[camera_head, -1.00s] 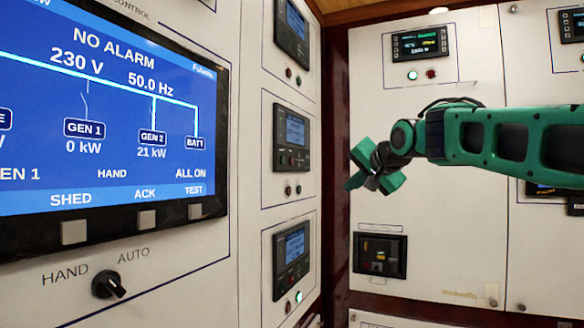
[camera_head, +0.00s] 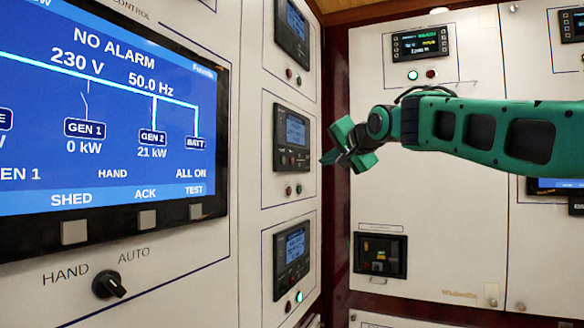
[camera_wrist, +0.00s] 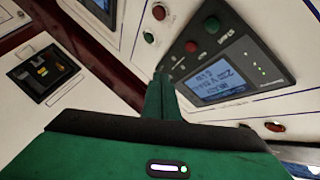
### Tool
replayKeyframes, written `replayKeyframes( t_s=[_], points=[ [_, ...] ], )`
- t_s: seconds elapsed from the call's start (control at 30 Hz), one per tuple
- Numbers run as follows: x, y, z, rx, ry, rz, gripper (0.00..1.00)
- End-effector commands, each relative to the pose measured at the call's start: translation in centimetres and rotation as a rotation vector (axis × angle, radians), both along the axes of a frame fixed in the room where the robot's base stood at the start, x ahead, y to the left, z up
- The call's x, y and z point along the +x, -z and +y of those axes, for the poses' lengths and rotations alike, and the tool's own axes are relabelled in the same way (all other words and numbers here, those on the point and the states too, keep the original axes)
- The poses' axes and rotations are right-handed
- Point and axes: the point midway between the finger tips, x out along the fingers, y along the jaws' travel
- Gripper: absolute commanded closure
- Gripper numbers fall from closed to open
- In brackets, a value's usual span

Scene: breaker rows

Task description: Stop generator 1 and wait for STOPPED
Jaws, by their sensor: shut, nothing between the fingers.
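The large blue display (camera_head: 110,100) at left in the head view reads NO ALARM, with GEN 1 at 0 kW and GEN 2 at 21 kW. To its right is a column of dark controllers: upper (camera_head: 292,30), middle (camera_head: 292,138) and lower (camera_head: 291,258). Their small texts are unreadable. My gripper (camera_head: 330,158) is shut and empty, just right of the middle controller in the picture. In the wrist view my closed fingers (camera_wrist: 163,82) point at the button edge of a controller (camera_wrist: 222,78) with a lit screen and a red button (camera_wrist: 212,23). Contact cannot be told; the fingers hide part of that edge.
A HAND/AUTO knob (camera_head: 108,285) sits below the large display. The right wall has a small meter (camera_head: 420,43) with lamps and a dark breaker (camera_head: 380,255). The breaker also shows in the wrist view (camera_wrist: 43,72). The space below my arm is clear.

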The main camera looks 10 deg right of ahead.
Motion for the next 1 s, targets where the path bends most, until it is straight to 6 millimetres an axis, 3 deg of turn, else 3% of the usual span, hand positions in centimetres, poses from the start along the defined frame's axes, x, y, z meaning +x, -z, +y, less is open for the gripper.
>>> replayKeyframes(
  t_s=[0.43,1.0],
  points=[
    [3.1,0.0,4.3,0.000,-0.002,0.000,1.00],
    [3.8,0.0,5.2,0.000,0.001,0.001,1.00]
  ],
)
